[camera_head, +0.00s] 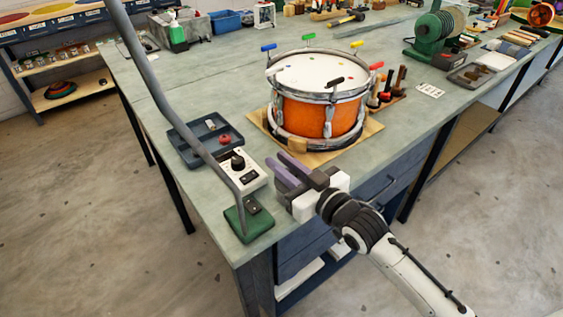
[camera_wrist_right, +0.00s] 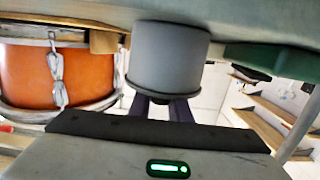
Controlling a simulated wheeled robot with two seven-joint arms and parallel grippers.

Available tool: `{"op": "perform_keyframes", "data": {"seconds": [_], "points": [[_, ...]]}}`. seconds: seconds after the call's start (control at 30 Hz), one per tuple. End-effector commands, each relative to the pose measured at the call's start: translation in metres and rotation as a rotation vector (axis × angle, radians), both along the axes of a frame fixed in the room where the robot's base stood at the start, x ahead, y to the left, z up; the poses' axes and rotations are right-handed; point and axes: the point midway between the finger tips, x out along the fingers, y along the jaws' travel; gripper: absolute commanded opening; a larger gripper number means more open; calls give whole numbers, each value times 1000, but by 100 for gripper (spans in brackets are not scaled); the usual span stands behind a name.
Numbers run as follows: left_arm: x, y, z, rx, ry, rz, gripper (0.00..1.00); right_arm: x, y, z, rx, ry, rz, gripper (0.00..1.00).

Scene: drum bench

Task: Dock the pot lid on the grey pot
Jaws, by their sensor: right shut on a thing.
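My right gripper (camera_head: 276,161) is low over the near edge of the bench, right of the white control box. In the right wrist view, which is upside down, a grey cylinder, apparently the grey pot (camera_wrist_right: 168,58), appears against the benchtop. A small dark part, likely the pot lid's knob (camera_wrist_right: 160,98), shows at its end between my purple-grey fingers, which are shut on it. In the head view the hand hides most of this. My left gripper is out of view.
An orange drum (camera_head: 318,116) stands on a wooden board (camera_head: 352,144) behind the hand. The control box (camera_head: 238,179), a green base (camera_head: 249,222) with a grey pole (camera_head: 172,90), and a dark tray (camera_head: 187,152) are to the left. Small tools stand right of the drum.

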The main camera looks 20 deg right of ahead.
Motion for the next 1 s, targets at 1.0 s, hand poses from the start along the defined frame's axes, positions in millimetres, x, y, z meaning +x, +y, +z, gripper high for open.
{"op": "perform_keyframes", "data": {"seconds": [1.0], "points": [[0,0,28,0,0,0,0,-45,-17,5,-1,2,-1,25]]}}
